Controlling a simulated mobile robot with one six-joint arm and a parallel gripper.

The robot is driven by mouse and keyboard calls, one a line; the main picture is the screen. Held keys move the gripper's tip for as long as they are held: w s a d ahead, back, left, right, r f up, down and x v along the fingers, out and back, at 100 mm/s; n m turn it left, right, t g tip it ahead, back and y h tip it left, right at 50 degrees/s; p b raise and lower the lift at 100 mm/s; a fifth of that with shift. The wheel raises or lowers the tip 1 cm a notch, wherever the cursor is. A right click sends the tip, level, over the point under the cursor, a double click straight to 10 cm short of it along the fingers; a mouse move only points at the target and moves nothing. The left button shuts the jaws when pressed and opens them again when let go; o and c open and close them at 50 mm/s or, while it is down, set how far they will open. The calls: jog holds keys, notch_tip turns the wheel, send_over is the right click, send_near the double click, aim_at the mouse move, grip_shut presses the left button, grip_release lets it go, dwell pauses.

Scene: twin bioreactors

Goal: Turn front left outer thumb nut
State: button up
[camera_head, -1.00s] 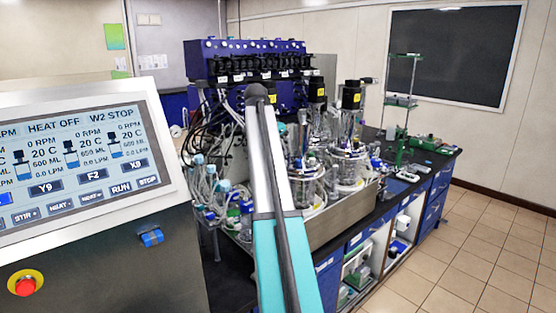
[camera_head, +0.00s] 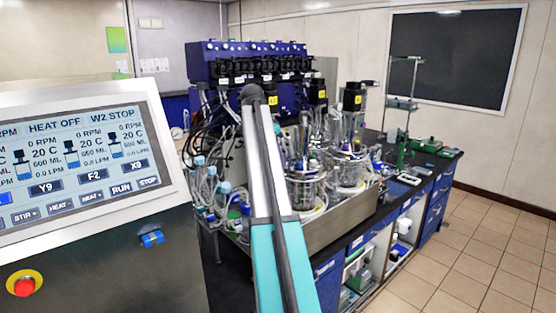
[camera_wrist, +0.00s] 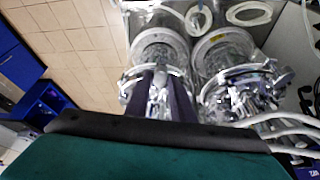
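Two glass bioreactor vessels stand side by side in a metal tray on the bench. In the head view, the left vessel (camera_head: 304,188) is partly behind my arm and the right vessel (camera_head: 347,172) is clearer. In the wrist view, the two vessels show from above, the left one (camera_wrist: 160,48) and the right one (camera_wrist: 222,50), with crowded metal fittings. My gripper (camera_wrist: 161,88) has two dark fingers apart over the left vessel's fittings. Metal parts show between them; I cannot tell whether they touch. No single thumb nut can be made out. My arm hides the gripper in the head view.
A control console (camera_head: 80,165) with a screen stands close at left. A blue pump unit (camera_head: 245,62) is behind the vessels. Tubes and cables crowd the left side. A green stand (camera_head: 404,105) is further right. The tiled floor (camera_head: 470,260) at right is clear.

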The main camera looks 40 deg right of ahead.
jog(key=shift+o, duration=1.1)
jog(key=shift+w+a+r+b, duration=0.1)
jog(key=shift+a+r+b, duration=0.2)
jog(key=shift+r, duration=0.4)
jog(key=p+v, duration=0.3)
jog(key=v, duration=0.9)
jog(key=shift+r, duration=0.15)
